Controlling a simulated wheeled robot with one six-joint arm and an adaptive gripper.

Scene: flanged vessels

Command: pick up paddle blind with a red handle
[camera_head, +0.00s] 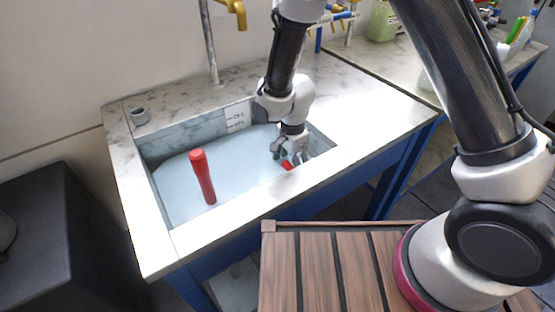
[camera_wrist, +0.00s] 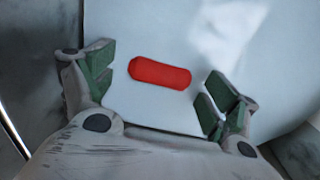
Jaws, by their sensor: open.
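A red handle (camera_head: 287,165) shows at the right end of the sink, partly hidden by my gripper (camera_head: 290,155). In the wrist view the handle (camera_wrist: 160,73) is a short red bar with rounded ends, lying between the two green-padded fingers of my gripper (camera_wrist: 162,85). The gripper is open, with a gap on each side of the handle. A pale flat surface lies behind the bar; I cannot tell whether it is a blind's plate or the sink floor. A second, longer red handle (camera_head: 203,177) stands nearly upright at the sink's left.
The sink (camera_head: 177,205) has a pale blue inside and a marble rim around it. A tap (camera_head: 236,10) and pipe rise behind. A wooden slatted top (camera_head: 318,270) is in front.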

